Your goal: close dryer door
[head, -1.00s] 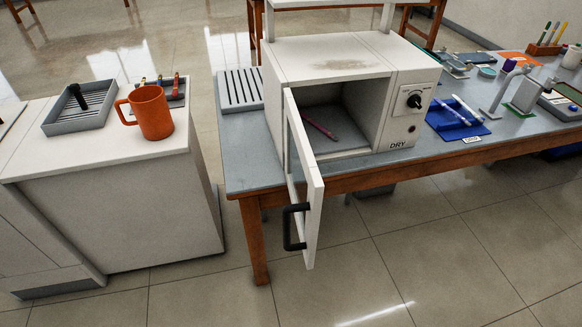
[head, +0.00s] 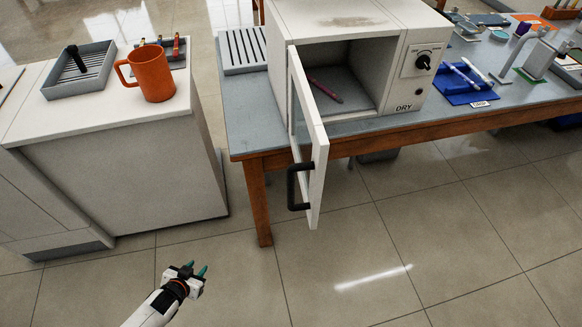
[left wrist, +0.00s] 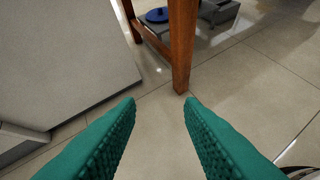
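The white dryer (head: 350,25) stands on the grey-topped table, marked DRY, with a dial at its right. Its door (head: 308,140) is hinged at the left and swung wide open toward me, with a black handle (head: 296,188) on its outer side. A dark red pen-like item (head: 326,91) lies inside. My left gripper (head: 194,270) is low over the floor, left of and below the door, apart from it. In the left wrist view its green fingers (left wrist: 160,125) are spread with nothing between them. My right gripper is not in view.
A white cabinet (head: 120,165) with an orange mug (head: 155,80) and a grey tray (head: 80,72) stands at left. The wooden table leg (head: 254,205) is ahead; it also shows in the left wrist view (left wrist: 183,45). The floor before the dryer is clear.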

